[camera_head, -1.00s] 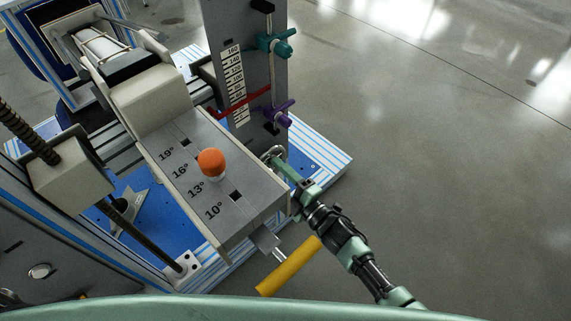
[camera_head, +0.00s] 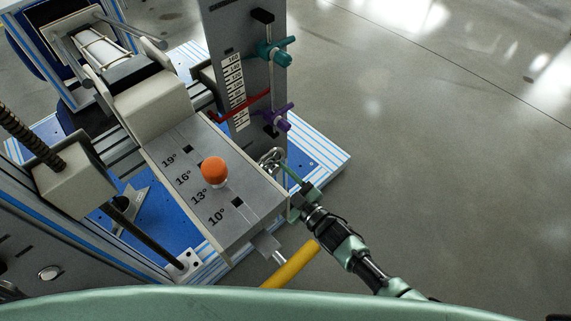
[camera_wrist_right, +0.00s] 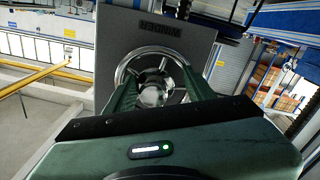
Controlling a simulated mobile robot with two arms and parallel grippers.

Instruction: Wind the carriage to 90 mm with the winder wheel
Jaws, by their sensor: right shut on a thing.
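The winder wheel (camera_wrist_right: 135,62) is a shiny metal ring with a hub, on a grey plate marked WINDER in the right wrist view. In the head view the wheel (camera_head: 268,158) shows partly beside the grey column. My right gripper (camera_wrist_right: 152,95) is shut on the wheel, with its fingers over the hub area. In the head view my right gripper (camera_head: 290,178) reaches it from the lower right. The red pointer (camera_head: 240,105) crosses the scale (camera_head: 233,90) on the column, in its lower part; the exact reading is too small to tell. My left gripper is out of view.
An angled plate (camera_head: 215,195) marked 10° to 19° carries an orange knob (camera_head: 214,172). A yellow handle (camera_head: 290,264) sticks out below it. Teal (camera_head: 275,54) and purple (camera_head: 280,117) clamps sit on the column. The floor at the right is clear.

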